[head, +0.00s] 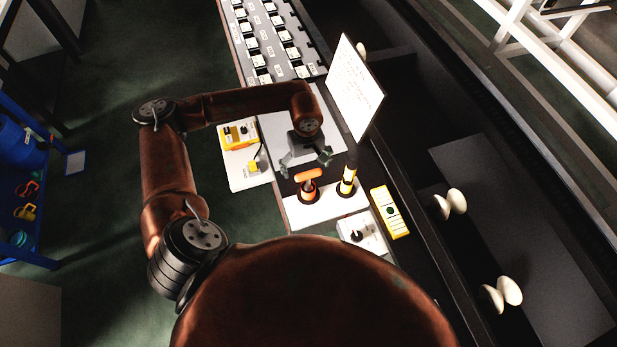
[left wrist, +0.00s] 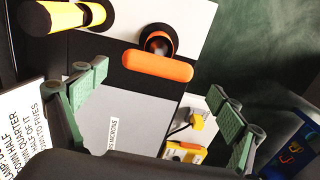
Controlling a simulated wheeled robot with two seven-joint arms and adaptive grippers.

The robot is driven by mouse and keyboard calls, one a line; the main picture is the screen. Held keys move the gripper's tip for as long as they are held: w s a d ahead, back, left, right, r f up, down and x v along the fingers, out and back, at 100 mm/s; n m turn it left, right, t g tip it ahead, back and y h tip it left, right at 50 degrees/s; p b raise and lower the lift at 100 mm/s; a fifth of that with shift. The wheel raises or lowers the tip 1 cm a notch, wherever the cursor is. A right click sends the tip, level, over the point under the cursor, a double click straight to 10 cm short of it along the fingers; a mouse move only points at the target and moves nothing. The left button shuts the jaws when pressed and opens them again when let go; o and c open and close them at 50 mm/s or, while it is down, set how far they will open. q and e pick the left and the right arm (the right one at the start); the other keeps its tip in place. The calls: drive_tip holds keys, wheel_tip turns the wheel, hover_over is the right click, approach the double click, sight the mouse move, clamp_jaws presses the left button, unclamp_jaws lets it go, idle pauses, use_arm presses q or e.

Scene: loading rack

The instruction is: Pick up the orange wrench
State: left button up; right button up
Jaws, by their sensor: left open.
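The orange wrench (head: 307,182) has a T-shaped handle and stands in a dark round holder on a white panel. In the left wrist view its orange handle (left wrist: 157,66) lies crosswise, a little ahead of the gap between my fingers. My left gripper (head: 306,158) is open and empty, close to the wrench on its far side in the head view. Its two green-padded fingers (left wrist: 157,81) are spread wide and apart from the handle. The lower part of the wrench is hidden in the holder. My right gripper is not in view.
A yellow-and-black tool (head: 348,181) stands just right of the wrench, below an upright white text sheet (head: 354,88). A yellow device (head: 390,212) and a white box with a knob (head: 361,233) lie nearer. A yellow unit (head: 239,134) is on the left.

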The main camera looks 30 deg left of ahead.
sight(308, 173)
use_arm(q)
drive_tip(key=f, duration=0.1)
drive_tip(key=d+f+p, duration=0.1)
drive_tip(key=f, duration=0.1)
drive_tip(key=shift+s+f, duration=0.1)
drive_tip(key=shift+f, duration=0.7)
drive_tip(key=shift+a, duration=0.1)
drive_tip(key=shift+c, duration=0.7)
drive_tip(key=c, duration=1.1)
